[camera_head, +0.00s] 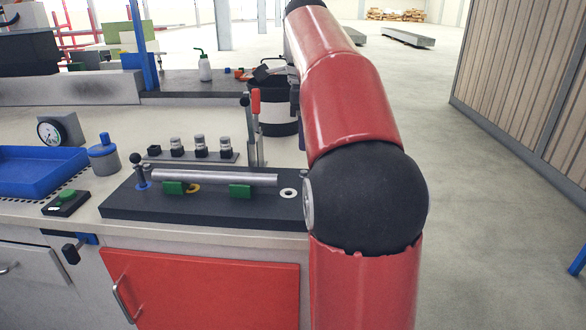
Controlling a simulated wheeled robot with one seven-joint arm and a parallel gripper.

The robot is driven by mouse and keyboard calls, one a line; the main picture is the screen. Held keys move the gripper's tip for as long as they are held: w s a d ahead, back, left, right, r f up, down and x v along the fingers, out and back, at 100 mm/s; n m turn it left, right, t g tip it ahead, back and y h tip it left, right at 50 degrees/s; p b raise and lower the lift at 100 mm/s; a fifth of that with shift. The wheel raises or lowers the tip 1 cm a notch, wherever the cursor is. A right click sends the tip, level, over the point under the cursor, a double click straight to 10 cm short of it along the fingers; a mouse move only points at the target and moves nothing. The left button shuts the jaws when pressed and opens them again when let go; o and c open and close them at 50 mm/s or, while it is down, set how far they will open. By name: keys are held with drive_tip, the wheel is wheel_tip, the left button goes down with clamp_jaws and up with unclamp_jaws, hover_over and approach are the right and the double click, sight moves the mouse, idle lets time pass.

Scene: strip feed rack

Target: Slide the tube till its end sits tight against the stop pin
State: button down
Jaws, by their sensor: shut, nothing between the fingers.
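A grey metal tube (225,179) lies level across two green supports, the left one (175,188) and the right one (240,191), on a dark base plate (215,208). An upright pin with a black ball top (138,168) stands in a blue ring just beyond the tube's left end; it looks like the stop pin. A small gap seems to show between the tube's end and the pin, but contact is hard to judge from here. My red and black arm stands at the right of the plate; my gripper is not clearly visible.
Behind the plate are a row of small clear-topped fittings (200,147) and an upright lever with a red grip (256,102). A blue tray (40,170), a grey pot with a blue lid (104,158) and a green button box (66,202) stand at the left. A dark bucket (277,118) is behind.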

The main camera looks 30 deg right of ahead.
sight(269, 175)
wheel_tip(269, 175, down, 10)
drive_tip(key=b, duration=0.3)
drive_tip(key=shift+f, duration=0.15)
drive_tip(key=shift+w+a+r, duration=0.15)
drive_tip(key=shift+w+a, duration=0.25)
drive_tip(key=shift+a, duration=0.15)
drive_tip(key=shift+w+a+r, duration=0.1)
drive_tip(key=shift+w+a, duration=0.25)
drive_tip(key=shift+a, duration=0.2)
drive_tip(key=shift+w+a+p, duration=0.3)
drive_tip(key=shift+w+a, duration=0.1)
drive_tip(key=shift+a, duration=0.15)
drive_tip(key=shift+w+a+r+p, duration=0.1)
drive_tip(key=shift+w+a+p, duration=0.1)
drive_tip(key=shift+a+p, duration=0.1)
drive_tip(key=shift+w+a+p, duration=0.5)
drive_tip(key=shift+w+a, duration=0.2)
drive_tip(key=shift+a, duration=0.35)
drive_tip(key=shift+w+a, duration=0.1)
